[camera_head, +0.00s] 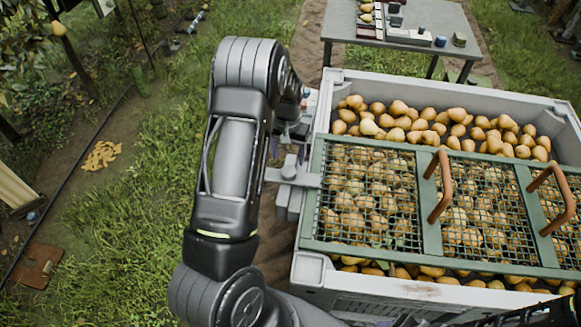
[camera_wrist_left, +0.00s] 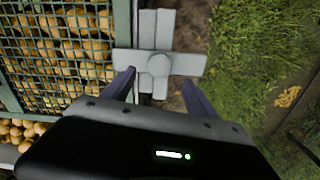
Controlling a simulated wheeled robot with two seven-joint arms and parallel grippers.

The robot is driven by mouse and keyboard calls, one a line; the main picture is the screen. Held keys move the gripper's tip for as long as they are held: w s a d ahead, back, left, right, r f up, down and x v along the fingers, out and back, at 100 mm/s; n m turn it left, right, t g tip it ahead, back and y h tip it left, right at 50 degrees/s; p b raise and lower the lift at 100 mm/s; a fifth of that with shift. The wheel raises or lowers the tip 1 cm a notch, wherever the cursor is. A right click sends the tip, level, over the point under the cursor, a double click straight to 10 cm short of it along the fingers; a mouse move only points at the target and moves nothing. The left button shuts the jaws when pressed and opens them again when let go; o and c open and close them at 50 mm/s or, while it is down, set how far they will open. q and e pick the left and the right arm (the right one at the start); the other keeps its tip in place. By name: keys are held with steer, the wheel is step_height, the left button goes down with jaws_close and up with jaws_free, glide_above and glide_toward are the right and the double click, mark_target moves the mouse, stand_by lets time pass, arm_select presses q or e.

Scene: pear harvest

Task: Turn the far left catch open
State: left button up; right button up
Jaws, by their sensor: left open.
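A grey catch (camera_head: 290,173) sits at the left side of the crate, with a flat bar and a round hub. Its bar lies crosswise, with its inner end over the edge of the green mesh lid (camera_head: 311,205). In the left wrist view the catch (camera_wrist_left: 158,64) shows as a cross just beyond my fingertips. My left gripper (camera_wrist_left: 159,77) is open, its two dark fingers apart on either side of the hub's line, with nothing between them. In the head view my left arm hides most of this gripper. My right gripper does not show.
The pale crate (camera_head: 450,88) is full of pears, and the lid carries two brown handles (camera_head: 438,186). A grey table (camera_head: 340,22) with small items stands behind.

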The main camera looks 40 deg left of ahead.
mark_target(289, 170)
arm_select(q)
steer(key=shift+w+f+p, duration=0.1)
steer(key=shift+f+p, duration=0.5)
steer(key=shift+f, duration=3.35)
steer(key=shift+c, duration=0.2)
jaws_close()
